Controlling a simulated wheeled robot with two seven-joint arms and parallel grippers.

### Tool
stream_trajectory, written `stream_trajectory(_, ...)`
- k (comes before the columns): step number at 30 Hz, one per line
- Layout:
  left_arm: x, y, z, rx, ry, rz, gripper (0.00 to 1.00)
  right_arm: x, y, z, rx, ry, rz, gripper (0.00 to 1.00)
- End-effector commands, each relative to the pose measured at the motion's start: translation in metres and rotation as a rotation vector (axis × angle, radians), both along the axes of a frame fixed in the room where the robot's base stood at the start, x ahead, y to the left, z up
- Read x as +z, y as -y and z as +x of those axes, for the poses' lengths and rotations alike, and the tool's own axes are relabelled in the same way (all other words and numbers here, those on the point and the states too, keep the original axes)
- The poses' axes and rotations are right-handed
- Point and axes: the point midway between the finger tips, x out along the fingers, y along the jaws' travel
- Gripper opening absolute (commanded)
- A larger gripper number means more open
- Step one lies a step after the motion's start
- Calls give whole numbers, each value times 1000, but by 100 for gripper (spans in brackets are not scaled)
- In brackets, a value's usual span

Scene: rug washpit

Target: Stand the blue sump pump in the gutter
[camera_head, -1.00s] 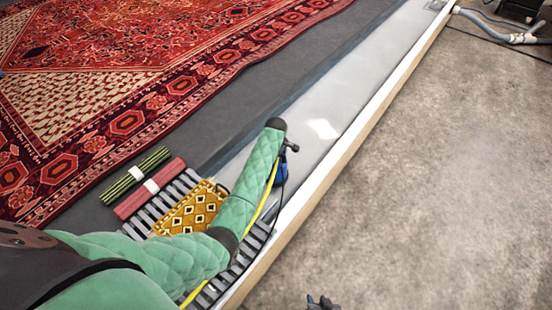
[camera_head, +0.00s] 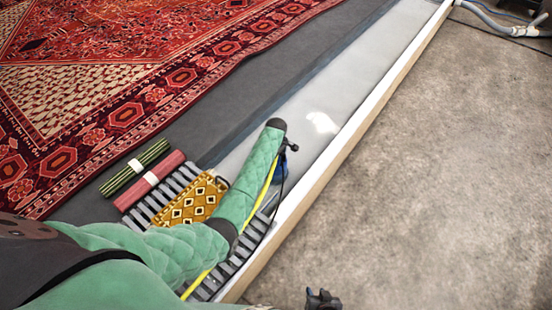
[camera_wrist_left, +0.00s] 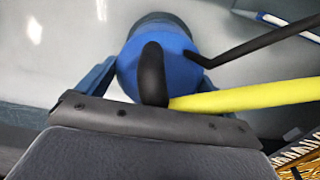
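The blue sump pump (camera_wrist_left: 165,58) fills the middle of the left wrist view, with a black handle, a black cable and a yellow hose. My left gripper (camera_wrist_left: 160,80) has a blue-grey finger on each side of the pump body, seemingly pressed to it. In the head view only a bit of the blue pump (camera_head: 283,161) shows beyond my green-sleeved left arm. It is over the pale gutter (camera_head: 320,115); whether its base touches the gutter floor cannot be told. My right gripper (camera_head: 322,299) is at the bottom edge, over the concrete; its opening is unclear.
A slatted grate (camera_head: 163,192) covers the near gutter, with a mustard patterned mat (camera_head: 192,199) on it. A green roll (camera_head: 134,168) and a red roll (camera_head: 150,181) lie beside it. A large red rug (camera_head: 120,115) lies left. A pale curb (camera_head: 365,118) borders the clear concrete floor.

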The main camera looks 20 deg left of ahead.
Motion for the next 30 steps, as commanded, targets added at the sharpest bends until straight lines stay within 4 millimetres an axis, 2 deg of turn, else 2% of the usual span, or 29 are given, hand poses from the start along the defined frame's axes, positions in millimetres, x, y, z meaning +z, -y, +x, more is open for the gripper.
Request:
stream_trajectory(11, 6, 0, 0, 0, 0, 0, 100, 1, 1, 0, 0, 0, -1, 36)
stream_trajectory(16, 29, 0, 0, 0, 1, 0, 100, 6, 1, 1, 0, 0, -1, 36)
stream_trajectory(24, 82, 0, 1, 0, 1, 1, 100, 17, 1, 2, 1, 3, -1, 36)
stream_trajectory(30, 110, 1, 1, 0, 2, -1, 100, 21, 1, 2, 2, 2, -1, 36)
